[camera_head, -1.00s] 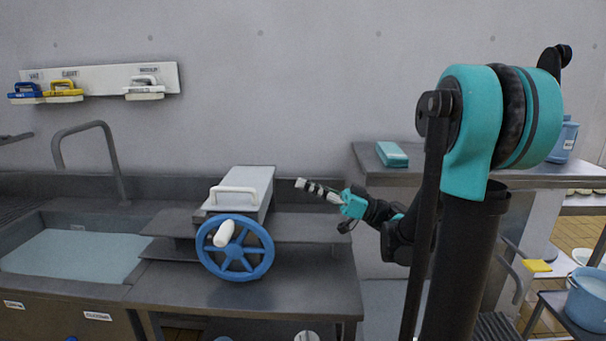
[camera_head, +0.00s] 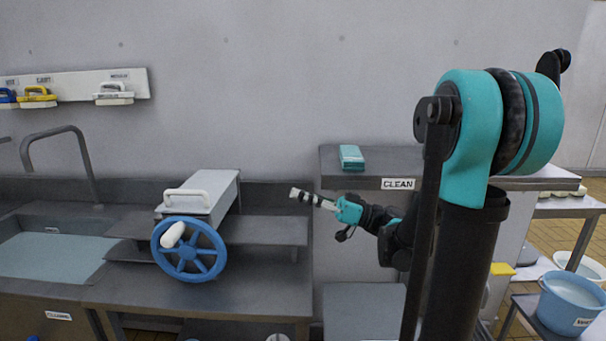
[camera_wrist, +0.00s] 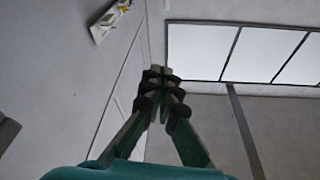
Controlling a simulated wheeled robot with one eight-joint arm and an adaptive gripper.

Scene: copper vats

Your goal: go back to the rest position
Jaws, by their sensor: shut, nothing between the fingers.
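My gripper (camera_head: 301,196) is in the middle of the head view, at the end of my teal and black arm. It points left and slightly up, with its fingers together and nothing between them. It is in the air to the right of the grey box with the blue wheel, apart from it. In the wrist view my gripper (camera_wrist: 160,72) has its fingertips meeting, with a wall and a bright ceiling panel beyond.
The box (camera_head: 211,200) with a blue handwheel (camera_head: 189,249) stands on the steel counter beside the sink (camera_head: 50,258). A shelf marked CLEAN (camera_head: 450,181) holds a teal block (camera_head: 351,157). A blue bucket (camera_head: 568,303) stands at right. Brushes hang on a wall rack (camera_head: 75,87).

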